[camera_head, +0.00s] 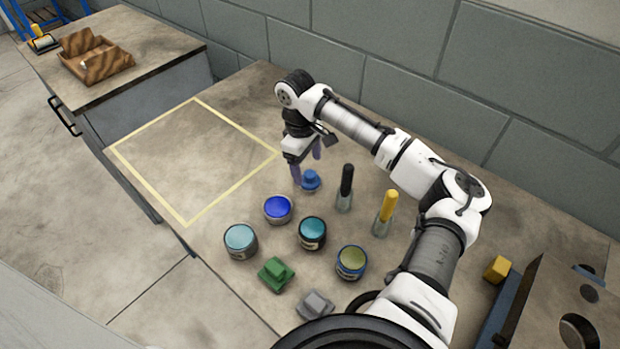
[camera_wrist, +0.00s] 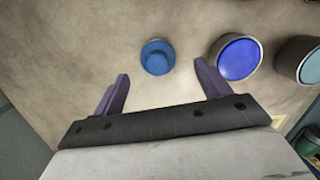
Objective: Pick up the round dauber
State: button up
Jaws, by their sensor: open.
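The round dauber (camera_head: 311,181) is a small blue piece with a round base and a knob on top. It stands upright on the bench, just below my gripper (camera_head: 307,167) in the head view. In the wrist view the dauber (camera_wrist: 157,57) shows as a blue disc just beyond the fingertips, roughly between their lines. My gripper (camera_wrist: 160,73) also shows there, with its two purple fingers apart and nothing between them. I cannot tell the exact height of the fingertips above the dauber.
A blue-topped jar (camera_head: 278,209) stands close to the dauber; more jars stand nearer the camera. A black-handled tool (camera_head: 346,188) and a yellow-handled tool (camera_head: 385,213) stand upright to the right. Green (camera_head: 276,274) and grey (camera_head: 315,304) pieces lie in front. The yellow-taped square (camera_head: 190,160) is empty.

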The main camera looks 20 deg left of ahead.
aim_at(309, 173)
jog(key=shift+w+d+f+p, duration=0.1)
jog(key=shift+f+p, duration=0.15)
jog(key=shift+f, duration=0.65)
jog(key=shift+s+d+f+p, duration=0.15)
jog(key=shift+f+p, duration=0.15)
jog(key=shift+f, duration=0.6)
jog(key=shift+w+d+f+p, duration=0.15)
jog(key=shift+f+p, duration=0.1)
jog(key=shift+f, duration=0.65)
jog(key=c, duration=1.1)
